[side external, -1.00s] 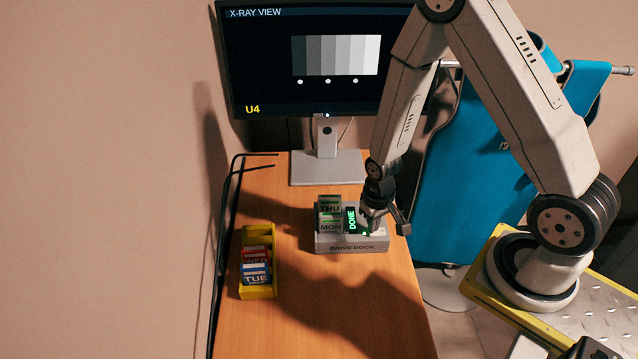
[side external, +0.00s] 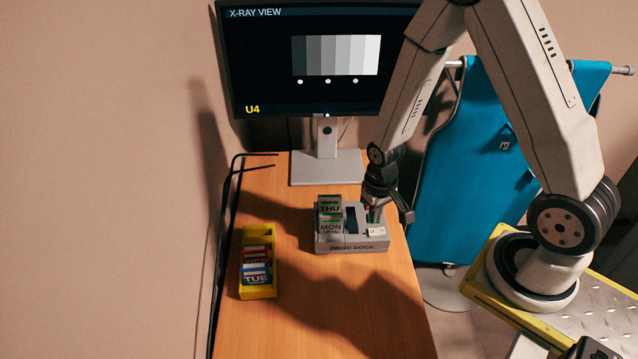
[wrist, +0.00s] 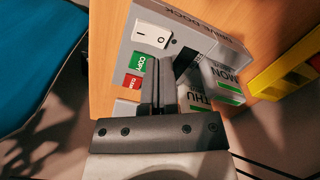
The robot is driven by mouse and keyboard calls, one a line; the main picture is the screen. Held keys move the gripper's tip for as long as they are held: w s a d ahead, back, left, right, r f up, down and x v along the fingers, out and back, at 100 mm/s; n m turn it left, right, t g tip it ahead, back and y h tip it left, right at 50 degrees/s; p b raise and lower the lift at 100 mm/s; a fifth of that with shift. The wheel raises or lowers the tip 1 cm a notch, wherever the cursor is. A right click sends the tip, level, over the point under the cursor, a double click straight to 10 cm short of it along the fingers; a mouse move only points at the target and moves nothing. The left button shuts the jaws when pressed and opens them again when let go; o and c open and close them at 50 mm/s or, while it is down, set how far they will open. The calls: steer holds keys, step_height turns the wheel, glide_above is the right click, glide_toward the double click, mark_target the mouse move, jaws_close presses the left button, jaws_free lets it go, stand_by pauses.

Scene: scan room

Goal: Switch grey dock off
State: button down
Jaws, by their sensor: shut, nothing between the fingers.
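The grey drive dock (side external: 350,247) stands on the desk, and its display (side external: 351,219) is dark. Two drives, THU (side external: 329,209) and MON (side external: 330,227), stand in its left part. A white rocker switch (side external: 376,231) is at its front right; in the wrist view the switch (wrist: 151,35) shows a line mark and an O mark. A green COPY button (wrist: 139,65) and a red button (wrist: 132,83) are beside it. My gripper (side external: 372,214) is shut and empty, over the dock's right side; in the wrist view its fingertips (wrist: 158,62) are near the switch and buttons. Contact cannot be told.
A yellow bin (side external: 259,293) with several drives, WED and TUE readable, stands left of the dock. A monitor (side external: 310,95) showing X-RAY VIEW stands behind. Black cables (side external: 222,235) run along the desk's left edge. The desk front (side external: 350,310) is clear.

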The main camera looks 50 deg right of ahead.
steer(key=shift+r, duration=1.65)
step_height(320, 180, up, 11)
steer(key=n+t, duration=0.3)
glide_above(372, 232)
steer(key=s+a, duration=0.3)
steer(key=a, duration=0.2)
